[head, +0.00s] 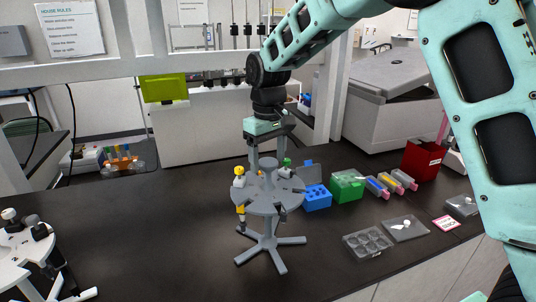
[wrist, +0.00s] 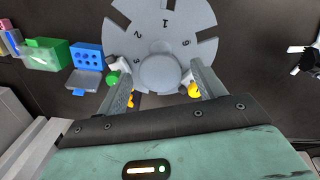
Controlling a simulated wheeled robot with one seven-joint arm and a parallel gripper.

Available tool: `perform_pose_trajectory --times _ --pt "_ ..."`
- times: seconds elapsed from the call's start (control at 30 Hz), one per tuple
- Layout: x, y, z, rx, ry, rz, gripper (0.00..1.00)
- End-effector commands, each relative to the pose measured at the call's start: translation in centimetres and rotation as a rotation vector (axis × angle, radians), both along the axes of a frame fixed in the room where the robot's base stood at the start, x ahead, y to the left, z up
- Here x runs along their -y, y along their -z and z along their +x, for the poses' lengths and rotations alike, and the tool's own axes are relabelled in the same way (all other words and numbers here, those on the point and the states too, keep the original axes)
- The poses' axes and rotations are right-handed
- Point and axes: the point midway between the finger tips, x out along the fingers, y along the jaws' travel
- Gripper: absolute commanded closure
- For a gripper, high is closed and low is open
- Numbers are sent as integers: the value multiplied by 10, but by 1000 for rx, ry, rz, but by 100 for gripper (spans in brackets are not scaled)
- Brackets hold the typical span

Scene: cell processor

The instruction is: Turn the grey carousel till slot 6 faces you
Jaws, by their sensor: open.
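The grey carousel (head: 262,202) stands on the dark bench on a star-shaped foot. Its round plate has slots around the edge and a raised hub (wrist: 163,73). In the wrist view the number 1 is at the top of the plate, towards my body, with 2 and 3 to its left and 6 to its right. My gripper (head: 268,156) points down over the carousel, open, its fingers on either side of the hub; contact cannot be told. A yellow-topped pipette (head: 240,175) hangs at the plate's left; a green-topped one (wrist: 113,78) shows beside a finger. My gripper hides the far slots.
Right of the carousel are a blue rack (head: 317,199), a green box (head: 347,187), a clear well plate (head: 367,243) and a red bin (head: 421,160). A white carousel (head: 28,247) stands at the near left. The bench between the carousels is clear.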

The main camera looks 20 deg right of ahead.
Motion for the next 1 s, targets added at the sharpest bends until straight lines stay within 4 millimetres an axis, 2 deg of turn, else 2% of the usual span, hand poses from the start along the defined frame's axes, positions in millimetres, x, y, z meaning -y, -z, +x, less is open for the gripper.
perform_pose_trajectory --times 0.17,0.4,0.77,1.0 --pt "0 0 0 0 0 0 31" --pt "0 0 0 0 0 0 94" --pt "-1 0 0 0 -34 1 94" --pt "0 -1 1 0 -119 1 94"
